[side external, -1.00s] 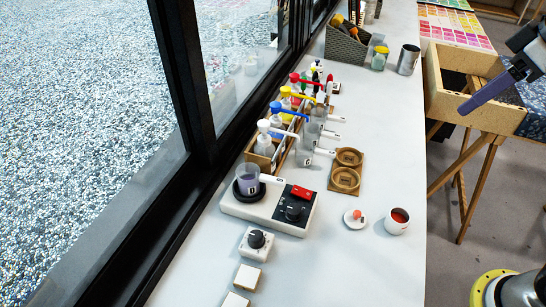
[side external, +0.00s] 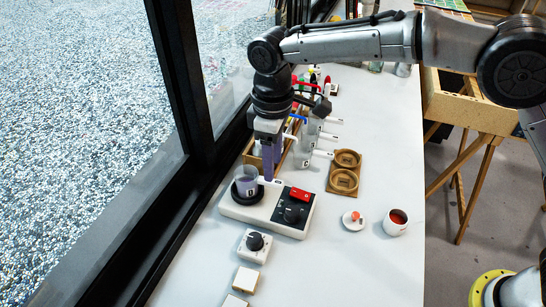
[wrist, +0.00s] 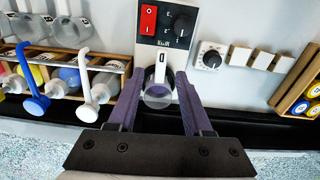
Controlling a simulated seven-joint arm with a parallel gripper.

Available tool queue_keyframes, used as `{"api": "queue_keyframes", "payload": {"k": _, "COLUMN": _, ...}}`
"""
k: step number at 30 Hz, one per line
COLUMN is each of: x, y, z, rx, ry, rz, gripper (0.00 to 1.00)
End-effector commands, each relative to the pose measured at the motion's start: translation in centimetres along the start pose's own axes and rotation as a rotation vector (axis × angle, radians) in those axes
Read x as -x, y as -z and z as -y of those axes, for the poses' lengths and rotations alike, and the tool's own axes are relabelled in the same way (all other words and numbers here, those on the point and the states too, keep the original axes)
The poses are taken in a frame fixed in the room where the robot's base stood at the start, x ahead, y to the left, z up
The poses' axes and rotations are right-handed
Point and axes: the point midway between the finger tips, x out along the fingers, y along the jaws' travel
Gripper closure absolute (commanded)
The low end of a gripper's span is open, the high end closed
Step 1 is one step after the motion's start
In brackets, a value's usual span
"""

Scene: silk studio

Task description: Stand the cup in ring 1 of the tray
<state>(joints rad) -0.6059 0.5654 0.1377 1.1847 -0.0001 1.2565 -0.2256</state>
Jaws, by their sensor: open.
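A clear cup (side external: 247,182) with purplish contents stands upright on the round plate of a white heating unit (side external: 263,216). Its white handle (wrist: 157,68) carries a dark mark. My gripper (side external: 268,178) points down at the handle side of the cup. In the wrist view my open gripper (wrist: 159,78) has one purple finger on each side of the handle; I cannot tell whether either touches it. The wooden tray (side external: 359,170), with two round rings, lies to the right, both rings empty. I cannot read which ring is 1.
Grey jugs (side external: 305,150) and a wooden rack of pump bottles (side external: 252,158) stand behind the unit. A small saucer (side external: 354,221) and a white cup of red liquid (side external: 396,222) are at right. A knob box (side external: 254,245) sits in front.

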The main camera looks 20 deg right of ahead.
Motion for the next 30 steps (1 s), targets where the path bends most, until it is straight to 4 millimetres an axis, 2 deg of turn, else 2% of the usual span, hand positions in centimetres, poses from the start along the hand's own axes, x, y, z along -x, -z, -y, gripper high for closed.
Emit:
{"api": "queue_keyframes", "payload": {"k": 5, "x": -0.8, "y": 0.0, "z": 0.2, "rx": 0.004, "ry": 0.0, "rz": 0.001, "gripper": 0.5}}
{"api": "queue_keyframes", "payload": {"k": 18, "x": -4.9, "y": 0.0, "z": 0.1, "rx": 0.002, "ry": 0.0, "rz": -0.001, "gripper": 0.5}}
{"api": "queue_keyframes", "payload": {"k": 30, "x": -5.8, "y": 0.0, "z": 0.1, "rx": 0.002, "ry": -0.001, "rz": -0.002, "gripper": 0.5}}
